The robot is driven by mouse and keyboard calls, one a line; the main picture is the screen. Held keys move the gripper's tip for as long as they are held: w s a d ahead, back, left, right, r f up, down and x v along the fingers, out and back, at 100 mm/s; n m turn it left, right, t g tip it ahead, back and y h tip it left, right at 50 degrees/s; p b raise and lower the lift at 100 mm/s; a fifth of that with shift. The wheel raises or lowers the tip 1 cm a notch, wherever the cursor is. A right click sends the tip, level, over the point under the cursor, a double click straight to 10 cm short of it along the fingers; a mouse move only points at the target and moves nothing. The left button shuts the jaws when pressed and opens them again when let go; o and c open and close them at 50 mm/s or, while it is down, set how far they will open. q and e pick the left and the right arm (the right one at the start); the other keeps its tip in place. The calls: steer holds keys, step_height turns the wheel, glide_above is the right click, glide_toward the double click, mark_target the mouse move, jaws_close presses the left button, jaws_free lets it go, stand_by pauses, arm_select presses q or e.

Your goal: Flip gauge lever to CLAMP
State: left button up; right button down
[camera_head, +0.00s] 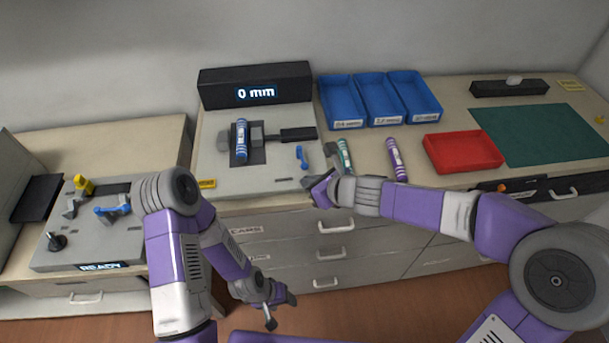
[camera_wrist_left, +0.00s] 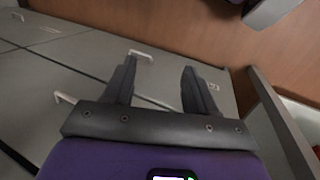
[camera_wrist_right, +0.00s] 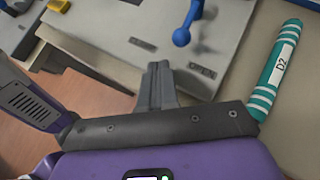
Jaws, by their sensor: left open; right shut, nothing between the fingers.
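The gauge (camera_head: 207,160) is a light grey plate with a black "0 mm" display (camera_head: 255,85) behind it.
A teal-striped cartridge (camera_wrist_right: 275,72) lies right of the gauge, close to my right gripper, with a purple one (camera_head: 397,158) beyond. Blue bins (camera_head: 346,123) and a red tray (camera_head: 462,151) stand further right. A "READY" device (camera_head: 60,255) with another blue lever is at left.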

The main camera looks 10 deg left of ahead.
arm_select(q)
step_height(320, 180, up, 6)
steer(key=p, duration=0.5)
steer(key=shift+s+f, duration=0.1)
steer(key=shift+f, duration=0.05)
arm_select(e)
steer(key=v, duration=1)
steer(key=shift+s+a, duration=0.35)
steer(key=shift+s, duration=0.05)
arm_select(q)
steer(key=shift+c, duration=0.2)
